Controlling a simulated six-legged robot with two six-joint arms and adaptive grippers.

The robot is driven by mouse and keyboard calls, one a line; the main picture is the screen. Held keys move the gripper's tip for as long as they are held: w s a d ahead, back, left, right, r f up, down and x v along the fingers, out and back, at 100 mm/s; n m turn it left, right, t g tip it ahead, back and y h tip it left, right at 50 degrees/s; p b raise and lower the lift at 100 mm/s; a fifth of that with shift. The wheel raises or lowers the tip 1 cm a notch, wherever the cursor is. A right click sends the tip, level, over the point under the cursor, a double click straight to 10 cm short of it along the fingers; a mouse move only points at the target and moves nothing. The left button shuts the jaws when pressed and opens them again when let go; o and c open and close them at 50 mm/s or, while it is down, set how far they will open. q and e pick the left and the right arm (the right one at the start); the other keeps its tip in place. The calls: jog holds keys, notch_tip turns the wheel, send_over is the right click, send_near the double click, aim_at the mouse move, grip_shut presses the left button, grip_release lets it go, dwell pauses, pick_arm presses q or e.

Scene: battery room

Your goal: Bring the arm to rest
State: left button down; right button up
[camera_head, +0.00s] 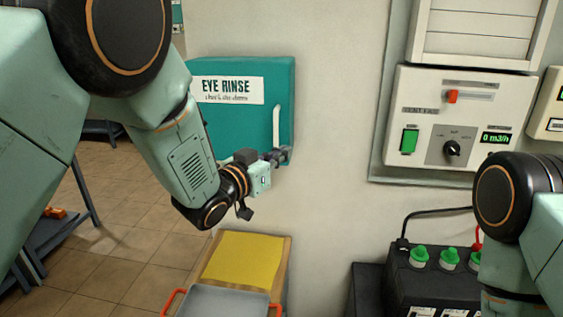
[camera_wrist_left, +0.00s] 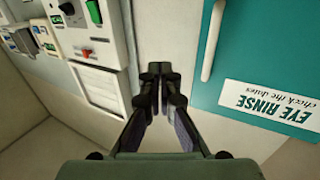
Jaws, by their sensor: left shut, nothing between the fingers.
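My left arm (camera_head: 185,160) comes in from the left in the head view. Its gripper (camera_head: 282,156) is in front of the lower right of the teal eye rinse cabinet, near the white handle. In the left wrist view the gripper (camera_wrist_left: 160,70) is shut, its fingers together with nothing between them. Whether it touches the cabinet I cannot tell. My right arm (camera_head: 515,210) shows at the right edge of the head view; its gripper is out of view.
The teal eye rinse cabinet (camera_head: 240,125) is closed on the wall. A control panel (camera_head: 455,125) hangs at right above a black battery (camera_head: 430,275) with green caps. A yellow cloth (camera_head: 243,260) and a grey tray (camera_head: 220,302) with red handles are below. Open floor lies at left.

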pick_arm(q)
jog(key=s+a+f+n+g+y+b, duration=0.1)
jog(key=s+a+f+g+y, duration=0.1)
jog(key=s+a+f, duration=0.5)
jog(key=s+a+f+n+g+y+b, duration=0.1)
jog(key=s+f+g+y+b, duration=0.2)
jog(key=f, duration=0.8)
jog(key=s+a+f+n+g+y, duration=0.15)
jog(key=s+a+f, duration=0.25)
jog(key=s+f, duration=0.4)
jog(key=s+a+f+n+g+y+b, duration=0.1)
jog(key=s+f+g+b, duration=0.3)
jog(key=s+f, duration=0.9)
jog(key=s+a+f+n+g+y+b, duration=0.1)
jog(key=s+f+g+b, duration=0.4)
jog(key=s+f, duration=0.8)
jog(key=s+a+n+b, duration=0.1)
jog(key=s+a, duration=0.1)
jog(key=shift+s+a+b, duration=0.25)
jog(key=shift+a+b, duration=0.1)
jog(key=shift+a, duration=0.05)
